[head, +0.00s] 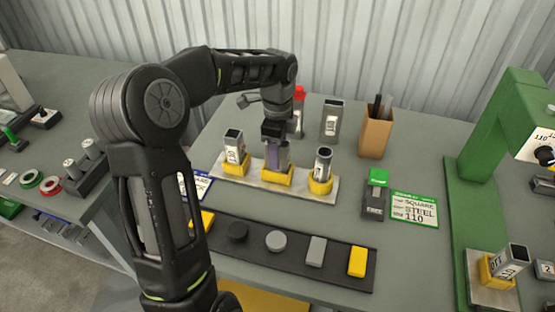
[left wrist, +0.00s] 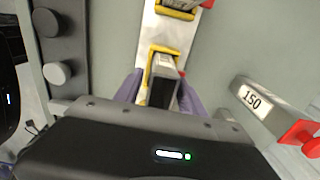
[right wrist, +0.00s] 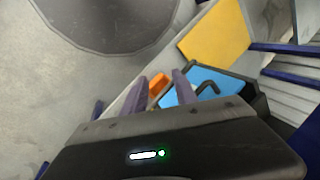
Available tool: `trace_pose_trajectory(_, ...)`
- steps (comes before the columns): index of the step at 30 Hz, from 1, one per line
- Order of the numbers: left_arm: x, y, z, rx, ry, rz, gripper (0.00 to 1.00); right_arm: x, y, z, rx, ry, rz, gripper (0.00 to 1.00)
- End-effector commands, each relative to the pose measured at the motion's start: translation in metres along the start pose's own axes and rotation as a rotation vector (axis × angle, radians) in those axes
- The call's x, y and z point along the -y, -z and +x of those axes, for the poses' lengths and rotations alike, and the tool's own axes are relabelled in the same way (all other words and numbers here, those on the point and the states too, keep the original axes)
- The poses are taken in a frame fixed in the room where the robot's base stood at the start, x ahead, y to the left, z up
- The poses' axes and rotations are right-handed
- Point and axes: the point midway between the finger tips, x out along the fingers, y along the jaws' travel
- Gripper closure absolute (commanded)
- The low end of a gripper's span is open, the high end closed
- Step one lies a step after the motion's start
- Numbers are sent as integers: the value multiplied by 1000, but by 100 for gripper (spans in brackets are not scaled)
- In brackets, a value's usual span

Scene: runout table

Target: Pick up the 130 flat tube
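A flat grey tube (head: 283,154) stands upright in the middle yellow holder (head: 277,178) of a metal plate; its label cannot be read. My left gripper (head: 274,150) is directly above it, pointing down, with its purple fingers either side of the tube's upper part. In the left wrist view the tube (left wrist: 165,92) is between the fingers, which look open, with no clear grip. My right gripper (right wrist: 160,88) is open and empty, away from the plate, over lower things in the right wrist view.
A square tube (head: 234,146) and a round tube (head: 323,163) flank the middle one closely. A dark strip (head: 297,262) with samples lies in front; a green frame (head: 470,150) stands right.

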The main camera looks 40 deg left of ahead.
Motion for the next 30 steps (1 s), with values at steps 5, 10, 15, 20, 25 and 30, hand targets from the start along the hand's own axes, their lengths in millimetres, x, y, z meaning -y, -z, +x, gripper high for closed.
trace_pose_trajectory(5,0,0,0,0,0,0,69,0,0,0,0,0,0,66)
trace_pose_trajectory(10,0,0,0,0,0,0,82,0,0,0,0,0,0,66)
trace_pose_trajectory(15,0,0,0,0,0,0,96,0,0,0,0,0,0,66)
trace_pose_trajectory(20,0,0,0,0,0,0,100,0,0,0,0,0,0,66)
trace_pose_trajectory(25,0,0,0,0,1,0,100,0,0,0,0,0,0,66)
trace_pose_trajectory(30,0,0,0,0,1,0,100,0,0,0,0,0,0,66)
